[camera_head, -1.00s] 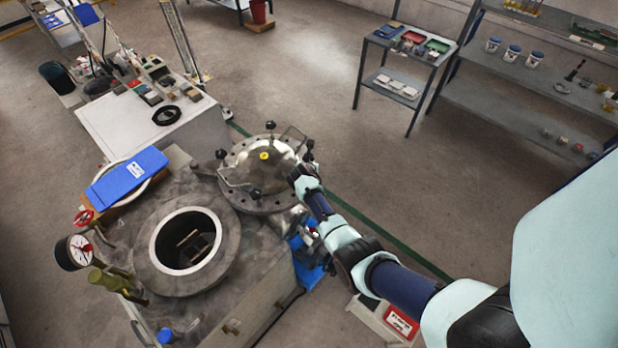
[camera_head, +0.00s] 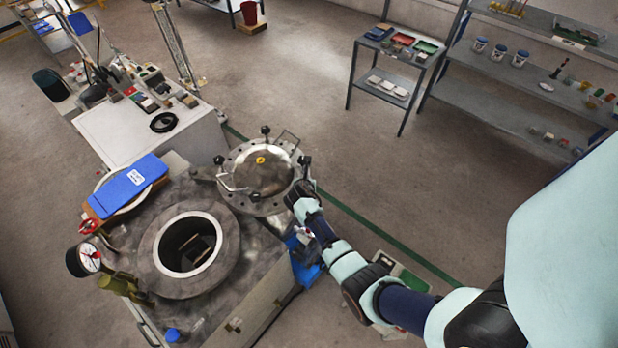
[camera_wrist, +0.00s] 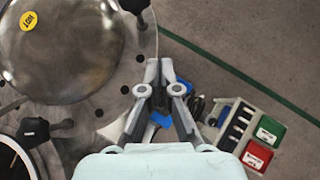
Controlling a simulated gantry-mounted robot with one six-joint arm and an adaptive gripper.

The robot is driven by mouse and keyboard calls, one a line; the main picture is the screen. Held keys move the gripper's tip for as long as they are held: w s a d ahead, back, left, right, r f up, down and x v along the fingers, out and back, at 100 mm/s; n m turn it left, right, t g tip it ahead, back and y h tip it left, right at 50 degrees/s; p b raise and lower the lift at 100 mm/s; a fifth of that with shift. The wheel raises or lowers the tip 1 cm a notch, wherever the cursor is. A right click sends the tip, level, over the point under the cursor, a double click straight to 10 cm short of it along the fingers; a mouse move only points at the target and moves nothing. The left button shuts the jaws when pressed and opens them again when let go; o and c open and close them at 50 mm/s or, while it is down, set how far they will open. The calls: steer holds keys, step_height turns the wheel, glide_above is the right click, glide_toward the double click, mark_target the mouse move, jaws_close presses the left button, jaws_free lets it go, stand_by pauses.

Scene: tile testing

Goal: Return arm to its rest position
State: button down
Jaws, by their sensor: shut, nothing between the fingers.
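My gripper (camera_head: 302,190) is at the right edge of the round metal lid (camera_head: 258,180) in the camera_head view, with the arm reaching in from the lower right. In the camera_wrist view my gripper (camera_wrist: 160,68) is shut with its fingertips together and nothing between them. The lid (camera_wrist: 75,55), with its yellow HOT label, lies to the left of the fingers there. I cannot tell whether the fingers touch its rim or only overlap it in the picture. The lid is swung aside from the open round vessel (camera_head: 225,258), which holds something dark inside.
A white cabinet (camera_head: 115,135) with small items stands behind. Shelves (camera_head: 480,85) stand far right; open floor lies between.

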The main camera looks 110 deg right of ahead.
steer(key=v, duration=0.4)
steer(key=shift+s+a+p, duration=0.3)
steer(key=shift+s, duration=0.05)
steer(key=w+a+r+m+t+h+p, duration=0.1)
steer(key=w+a+r+m+t+p, duration=0.15)
steer(key=w+r, duration=0.65)
steer(key=w+a+r+m+t+p, duration=0.1)
steer(key=w+a+r+m+t, duration=0.2)
steer(key=w, duration=0.9)
steer(key=w+a+r+m+t+p, duration=0.3)
steer(key=w+a+r+t, duration=0.2)
steer(key=w+a+r, duration=0.9)
steer(key=w+a+r+m+t+y+p, duration=0.15)
steer(key=w+a+r, duration=0.3)
steer(key=a, duration=0.45)
steer(key=w+a+r+m+t+y+p, duration=0.1)
steer(key=w+a+r+t+y+p, duration=0.15)
steer(key=w+a+r, duration=0.4)
steer(key=s+a+r+m+t+y, duration=0.1)
steer(key=s+a+r+y, duration=0.1)
steer(key=a, duration=0.7)
steer(key=s+a+r+t+y, duration=0.1)
steer(key=s+a+r+y, duration=0.1)
steer(key=a, duration=0.6)
step_height(320, 180, up, 2)
steer(key=shift+a+r+m+y+p, duration=0.2)
steer(key=shift+a+m+y+p, duration=0.2)
steer(key=shift+y, duration=0.3)
steer(key=shift+t, duration=0.25)
